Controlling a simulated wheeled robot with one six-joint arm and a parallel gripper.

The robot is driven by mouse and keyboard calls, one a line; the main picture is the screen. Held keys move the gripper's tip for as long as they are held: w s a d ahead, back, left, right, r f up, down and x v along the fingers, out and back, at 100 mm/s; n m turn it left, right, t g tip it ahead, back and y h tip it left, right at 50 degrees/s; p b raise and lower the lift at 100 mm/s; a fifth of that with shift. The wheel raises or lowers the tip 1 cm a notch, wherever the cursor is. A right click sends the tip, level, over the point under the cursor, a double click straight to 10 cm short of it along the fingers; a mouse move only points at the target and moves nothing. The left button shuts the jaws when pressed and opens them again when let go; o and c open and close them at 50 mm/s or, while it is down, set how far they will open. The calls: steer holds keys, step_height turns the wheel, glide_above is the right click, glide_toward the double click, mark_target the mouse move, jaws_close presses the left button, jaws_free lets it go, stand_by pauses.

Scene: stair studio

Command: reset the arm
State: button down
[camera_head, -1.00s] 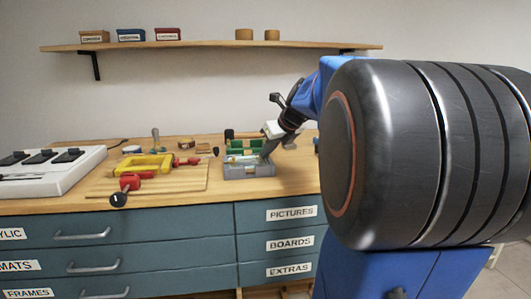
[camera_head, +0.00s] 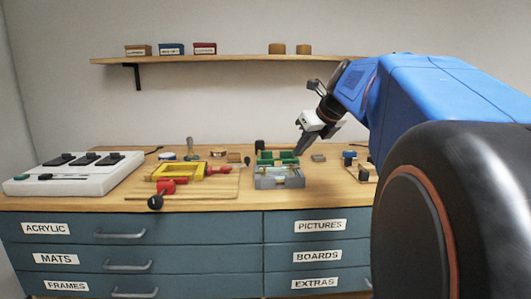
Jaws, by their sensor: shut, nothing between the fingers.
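My arm, blue and dark grey, fills the right side of the head view. My gripper (camera_head: 301,146) hangs at its far end, pointing down and left above the workbench (camera_head: 225,208). Its fingers look dark and shut, with nothing seen between them. It is above and just right of a grey tray (camera_head: 268,183) with green blocks (camera_head: 287,157) behind it. It appears apart from them, though the exact gap is hard to tell.
A yellow frame clamp (camera_head: 182,170) with red handles lies on a wooden board left of the tray. A white panel with black switches (camera_head: 72,172) stands at far left. A wall shelf (camera_head: 225,58) holds small boxes. Small items sit right of the gripper.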

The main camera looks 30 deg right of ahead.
stand_by(0.5)
steer(key=s+a+f+n+g, duration=0.1)
steer(key=s+a+f+n, duration=0.3)
steer(key=a+f+n, duration=0.3)
steer(key=s+a+f+n+g, duration=0.1)
steer(key=s+a+f+n, duration=0.3)
steer(key=a+n, duration=0.5)
steer(key=s+a+f+n, duration=0.3)
steer(key=s+f+n, duration=0.2)
steer(key=n, duration=0.5)
steer(key=s+a+f+n+g, duration=0.1)
steer(key=s+a+f+n, duration=0.3)
steer(key=f+n, duration=0.6)
steer(key=shift+s, duration=1.05)
